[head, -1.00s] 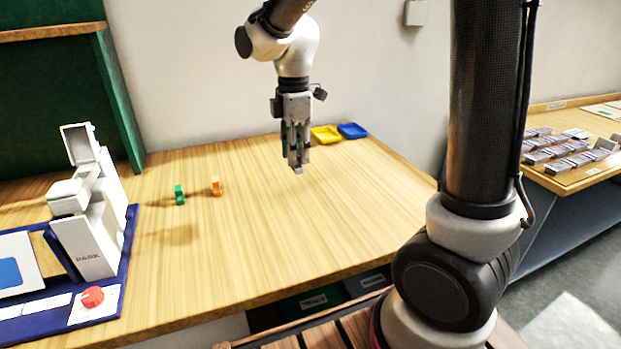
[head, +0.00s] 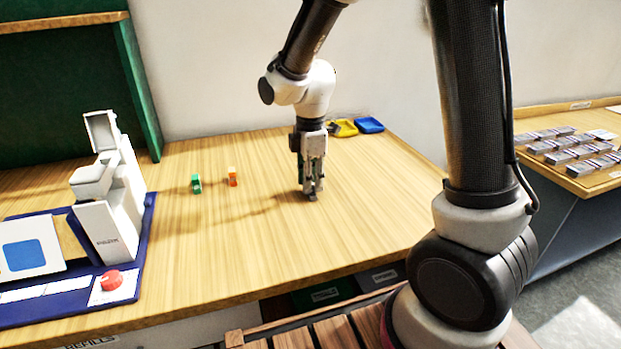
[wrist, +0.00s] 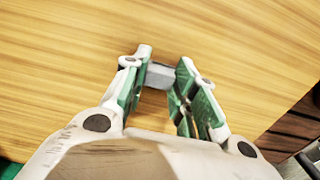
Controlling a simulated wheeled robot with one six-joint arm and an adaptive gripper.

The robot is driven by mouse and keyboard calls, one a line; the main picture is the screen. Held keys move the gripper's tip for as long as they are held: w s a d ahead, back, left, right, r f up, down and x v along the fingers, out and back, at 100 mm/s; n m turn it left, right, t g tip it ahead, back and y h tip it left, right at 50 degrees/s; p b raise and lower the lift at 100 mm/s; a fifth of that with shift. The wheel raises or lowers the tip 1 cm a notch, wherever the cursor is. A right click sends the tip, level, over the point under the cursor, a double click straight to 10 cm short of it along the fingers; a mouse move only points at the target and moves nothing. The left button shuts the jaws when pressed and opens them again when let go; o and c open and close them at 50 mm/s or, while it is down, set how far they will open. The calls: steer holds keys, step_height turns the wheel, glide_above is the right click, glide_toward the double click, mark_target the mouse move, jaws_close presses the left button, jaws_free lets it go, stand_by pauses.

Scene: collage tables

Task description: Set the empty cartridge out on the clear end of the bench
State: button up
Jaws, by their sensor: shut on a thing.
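My gripper (head: 312,188) points straight down, low over the wooden bench (head: 260,240), right of its middle. It is shut on a small grey cartridge, whose end shows between the green-padded fingers in the wrist view (wrist: 160,75). In the head view the fingers mostly hide the cartridge. Its lower end is at or very near the bench top; I cannot tell whether it touches. The bench around it is clear.
Small green (head: 196,184) and orange (head: 232,176) pieces stand left of my gripper. Yellow (head: 345,128) and blue (head: 369,125) trays lie behind it. A white machine (head: 112,215) with a raised lid stands at left. A side table (head: 590,184) holds several grey cartridges.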

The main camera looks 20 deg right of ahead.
steer(key=o, duration=1)
steer(key=shift+c, duration=0.2)
step_height(320, 180, up, 12)
steer(key=s+d+r+m+t, duration=0.2)
steer(key=s+d+m, duration=0.5)
steer(key=s+m, duration=0.2)
steer(key=s+d+r+m+t, duration=0.2)
steer(key=s+d+r+m, duration=0.1)
steer(key=s+d+m, duration=0.5)
steer(key=s+m, duration=0.1)
steer(key=s, duration=0.2)
steer(key=shift+r, duration=0.35)
steer(key=shift+d, duration=0.1)
